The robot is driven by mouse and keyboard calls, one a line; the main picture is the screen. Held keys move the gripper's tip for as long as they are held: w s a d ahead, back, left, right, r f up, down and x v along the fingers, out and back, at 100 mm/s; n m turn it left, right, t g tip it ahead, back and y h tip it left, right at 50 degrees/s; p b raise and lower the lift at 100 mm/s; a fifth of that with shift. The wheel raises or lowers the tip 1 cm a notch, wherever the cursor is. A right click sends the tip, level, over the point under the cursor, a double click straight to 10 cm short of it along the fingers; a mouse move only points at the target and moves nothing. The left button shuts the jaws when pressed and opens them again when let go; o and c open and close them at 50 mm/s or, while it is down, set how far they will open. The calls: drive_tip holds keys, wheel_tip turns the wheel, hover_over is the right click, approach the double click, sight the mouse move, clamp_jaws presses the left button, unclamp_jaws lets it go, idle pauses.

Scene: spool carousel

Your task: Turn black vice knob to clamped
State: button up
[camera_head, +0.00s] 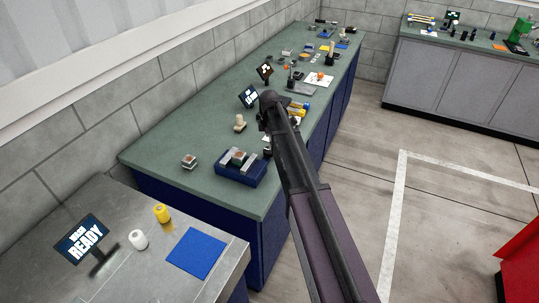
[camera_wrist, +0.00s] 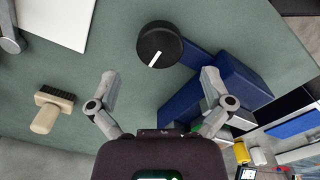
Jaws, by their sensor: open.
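The black vice knob (camera_wrist: 160,45) is round with a white pointer line running toward its lower left edge. It sits at the top middle of the wrist view, beside the blue vice (camera_wrist: 243,78). My gripper (camera_wrist: 160,75) is open, with one finger on each side below the knob. The fingers look apart from the knob and nothing is between them. In the head view the blue vice (camera_head: 229,175) with metal jaws stands near the front edge of the green bench. My arm covers the area to its right, and I cannot make out the knob there.
A wooden-handled brush (camera_wrist: 46,118) lies left of the gripper; it also shows in the head view (camera_head: 240,123). A small metal block (camera_head: 189,162) stands left of the vice. A dark sign (camera_head: 249,96) and several tools stand farther back. The green bench (camera_head: 165,142) is bare at left.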

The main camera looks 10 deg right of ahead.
sight(269, 153)
drive_tip(key=shift+f+b, duration=2.1)
drive_tip(key=shift+f, duration=0.25)
drive_tip(key=c, duration=1)
